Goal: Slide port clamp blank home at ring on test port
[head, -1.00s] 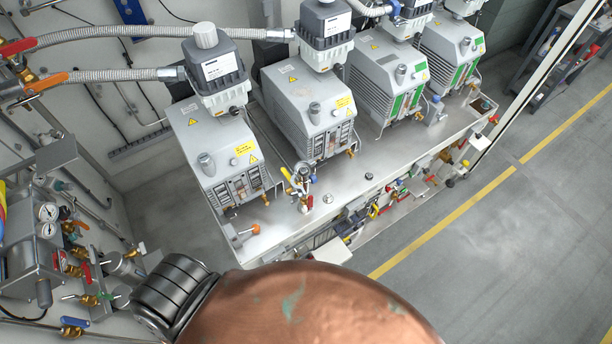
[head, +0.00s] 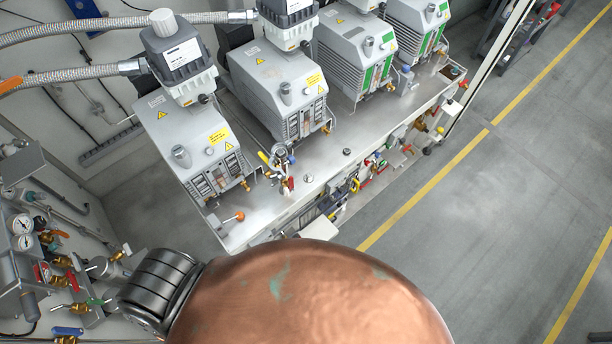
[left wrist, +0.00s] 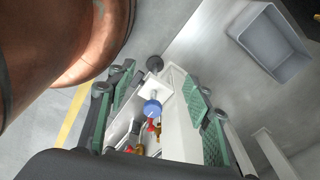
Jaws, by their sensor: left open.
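My left gripper (left wrist: 160,82) shows in the left wrist view with its two green-padded fingers spread apart and nothing held between them. Beyond the fingers are a blue round knob (left wrist: 152,108) and a dark disc (left wrist: 155,63), at a distance I cannot tell. In the head view, a small metal port fitting (head: 279,155) with yellow and red handles stands at the bench's front edge. I cannot tell whether this is the test port, and I cannot single out the clamp blank. Neither gripper shows in the head view; a copper-coloured rounded part hides the bottom middle.
Several grey vacuum pumps (head: 195,140) stand along the metal bench (head: 345,145). Valves and gauges (head: 22,232) sit on a panel at the left. A grey bin (left wrist: 272,45) lies at upper right in the left wrist view.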

